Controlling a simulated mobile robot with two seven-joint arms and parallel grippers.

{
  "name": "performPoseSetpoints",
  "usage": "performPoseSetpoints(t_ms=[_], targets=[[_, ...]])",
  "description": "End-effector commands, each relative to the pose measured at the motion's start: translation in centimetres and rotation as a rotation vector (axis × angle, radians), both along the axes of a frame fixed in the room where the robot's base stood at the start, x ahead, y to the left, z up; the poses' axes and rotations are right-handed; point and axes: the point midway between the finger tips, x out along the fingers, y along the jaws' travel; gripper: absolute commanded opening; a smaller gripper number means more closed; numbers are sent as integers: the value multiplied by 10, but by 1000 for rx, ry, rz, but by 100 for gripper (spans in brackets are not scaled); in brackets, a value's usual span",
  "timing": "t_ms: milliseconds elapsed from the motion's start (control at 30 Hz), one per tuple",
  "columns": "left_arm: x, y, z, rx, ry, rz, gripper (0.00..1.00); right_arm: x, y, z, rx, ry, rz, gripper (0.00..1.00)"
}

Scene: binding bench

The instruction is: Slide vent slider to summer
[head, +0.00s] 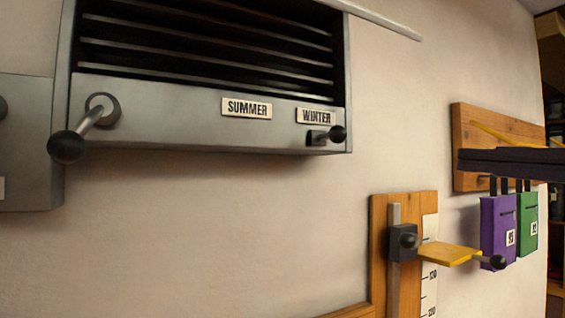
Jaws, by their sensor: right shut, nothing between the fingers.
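A grey wall vent (190,115) with dark louvres fills the upper left. Its slider (337,134), a small black knob on a dark block, sits at the right end of the lower panel, directly below the WINTER label (316,117). The SUMMER label (247,108) is to the left of it. My right gripper (463,161) comes in from the right edge, dark and shut with nothing held. It is right of and slightly below the slider, clearly apart from it. My left gripper is out of view.
A crank with a black ball (67,147) sticks out at the vent's left. Below right is a wooden gauge board (380,215) with a yellow pointer (450,253). Purple (495,228) and green (528,225) tags hang near a wooden board (465,125). Wall below the vent is bare.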

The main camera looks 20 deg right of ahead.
Motion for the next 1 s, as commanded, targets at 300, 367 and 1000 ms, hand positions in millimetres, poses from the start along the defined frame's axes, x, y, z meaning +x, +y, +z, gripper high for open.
performPoseSetpoints(t_ms=[300,367,1000], targets=[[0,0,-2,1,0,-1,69,-2,-5,12,53,-29,-3,0],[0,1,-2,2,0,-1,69,-2,-5,12,53,-28,-3,0],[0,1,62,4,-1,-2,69,73,16,30,51,-29,-1,0]])
